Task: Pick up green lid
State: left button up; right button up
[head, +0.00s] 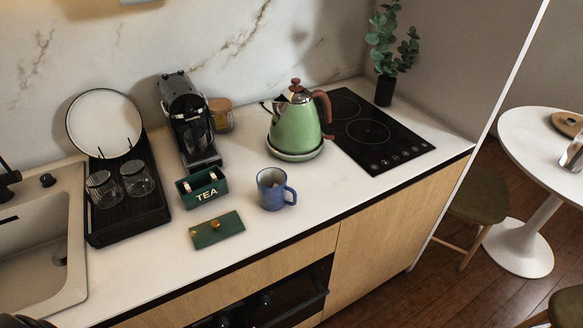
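The green lid (217,230) lies flat on the white counter near its front edge. It is a dark green rectangle with a small golden knob (215,225) on top. Just behind it stands the open green box marked TEA (203,192), with some small items inside. The lid is apart from the box, and nothing lies on it. Neither of my grippers can be made out in the head view.
A blue mug (272,190) stands right of the lid. Behind are a coffee machine (188,118) and a green kettle (296,125). A black drying tray (156,209) with glasses and a sink (35,225) are left. The counter beside the lid (150,262) is clear.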

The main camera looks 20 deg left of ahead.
aim_at(213, 231)
jog(key=u, duration=1.3)
